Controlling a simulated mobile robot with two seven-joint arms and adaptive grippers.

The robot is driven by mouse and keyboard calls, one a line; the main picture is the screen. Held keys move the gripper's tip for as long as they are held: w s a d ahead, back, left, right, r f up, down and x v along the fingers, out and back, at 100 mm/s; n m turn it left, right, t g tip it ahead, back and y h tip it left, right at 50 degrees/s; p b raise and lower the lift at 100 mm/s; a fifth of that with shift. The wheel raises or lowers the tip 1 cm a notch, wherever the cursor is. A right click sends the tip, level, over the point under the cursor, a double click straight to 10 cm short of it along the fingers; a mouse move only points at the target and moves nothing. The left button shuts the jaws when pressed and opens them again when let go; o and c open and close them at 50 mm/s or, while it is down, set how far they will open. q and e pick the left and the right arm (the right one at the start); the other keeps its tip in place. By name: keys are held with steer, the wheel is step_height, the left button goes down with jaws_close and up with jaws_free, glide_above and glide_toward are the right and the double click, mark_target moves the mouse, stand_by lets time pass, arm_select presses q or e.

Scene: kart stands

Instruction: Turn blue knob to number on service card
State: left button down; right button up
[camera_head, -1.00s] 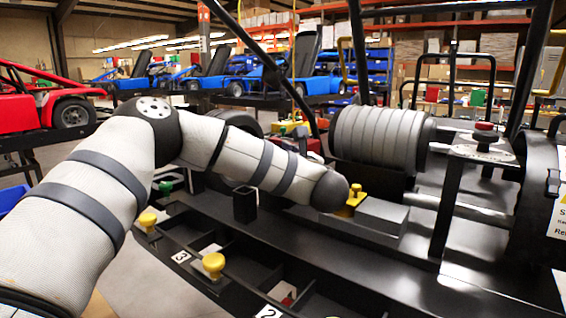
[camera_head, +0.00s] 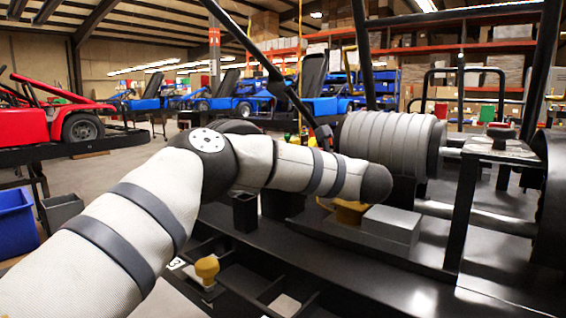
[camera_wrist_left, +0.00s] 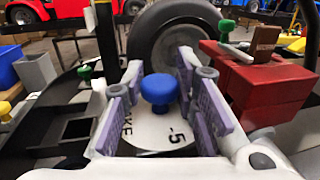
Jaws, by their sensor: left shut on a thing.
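The blue knob (camera_wrist_left: 158,90) stands in the middle of the left wrist view, above a white dial plate (camera_wrist_left: 160,132). The plate carries a black "-5" and part of a word ending in "KE". My left gripper (camera_wrist_left: 157,92) has its purple-padded fingers on either side of the knob and is shut on it. In the head view my left arm crosses the bench and its gripper is hidden behind the arm. No service card with a readable number shows now. My right gripper is not in view.
A red box (camera_wrist_left: 262,92) with a green knob (camera_wrist_left: 226,28) stands right of the gripper. A black tire (camera_wrist_left: 172,35) is behind. On the bench are a yellow knob (camera_head: 207,268), a grey block (camera_head: 392,223) and a ribbed grey cylinder (camera_head: 385,143).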

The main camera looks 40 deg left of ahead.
arm_select(q)
steer(key=c, duration=1.3)
jaws_free()
steer(key=s+d, duration=0.1)
steer(key=d, duration=1.1)
